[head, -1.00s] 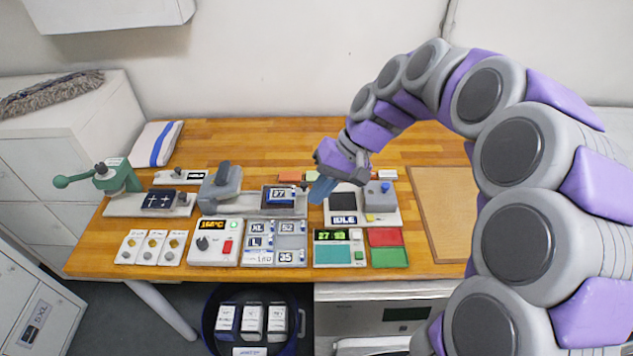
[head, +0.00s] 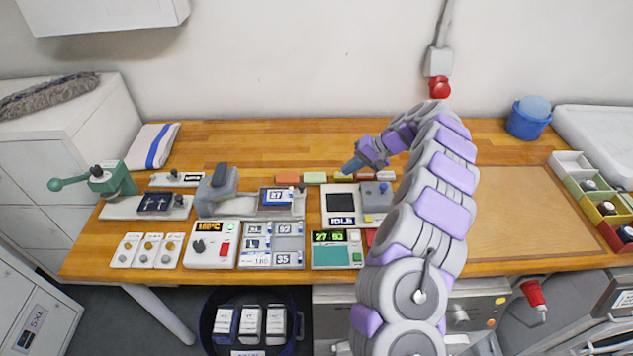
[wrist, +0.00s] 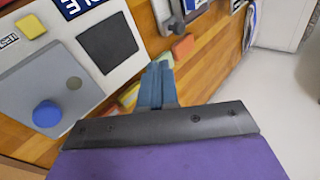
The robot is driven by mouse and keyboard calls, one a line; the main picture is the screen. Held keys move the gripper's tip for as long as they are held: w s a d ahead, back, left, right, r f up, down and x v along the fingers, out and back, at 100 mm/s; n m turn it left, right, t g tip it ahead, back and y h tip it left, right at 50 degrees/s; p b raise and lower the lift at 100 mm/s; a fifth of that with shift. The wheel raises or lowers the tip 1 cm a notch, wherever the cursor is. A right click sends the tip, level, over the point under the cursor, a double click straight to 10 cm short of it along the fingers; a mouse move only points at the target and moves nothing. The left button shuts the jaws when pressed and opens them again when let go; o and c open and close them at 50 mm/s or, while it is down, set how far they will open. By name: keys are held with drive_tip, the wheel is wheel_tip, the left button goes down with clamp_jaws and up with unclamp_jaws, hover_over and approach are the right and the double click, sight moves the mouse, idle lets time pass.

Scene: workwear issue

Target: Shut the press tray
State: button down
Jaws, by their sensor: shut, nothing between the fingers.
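The heat press (head: 217,190) is a grey unit with a dark handle on top, on the wooden bench left of centre. Its press tray (head: 282,211) sticks out to the right of the press head and carries a dark patch marked 27 (head: 276,196). A small post (head: 301,188) stands at the tray's right end. My gripper (head: 347,171) is shut and empty, with blue fingers, behind and right of the tray and apart from it. The shut fingers also show in the wrist view (wrist: 157,84), over the bench near coloured blocks.
The IDLE unit (head: 342,221) with a blue knob stands close to my gripper, right of the tray. Several coloured blocks (head: 288,178) lie behind. A controller (head: 213,242) and label rack (head: 273,244) sit in front. Bare bench lies behind the press.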

drive_tip(key=b+x, duration=0.1)
drive_tip(key=x, duration=0.9)
drive_tip(key=shift+a+f+b, duration=0.1)
drive_tip(key=shift+f+b, duration=0.25)
drive_tip(key=shift+b, duration=0.05)
drive_tip(key=shift+w+a, duration=0.25)
drive_tip(key=shift+a, duration=0.95)
drive_tip(key=shift+w+a+b, duration=0.15)
drive_tip(key=shift+a+b, duration=0.15)
drive_tip(key=shift+a, duration=0.3)
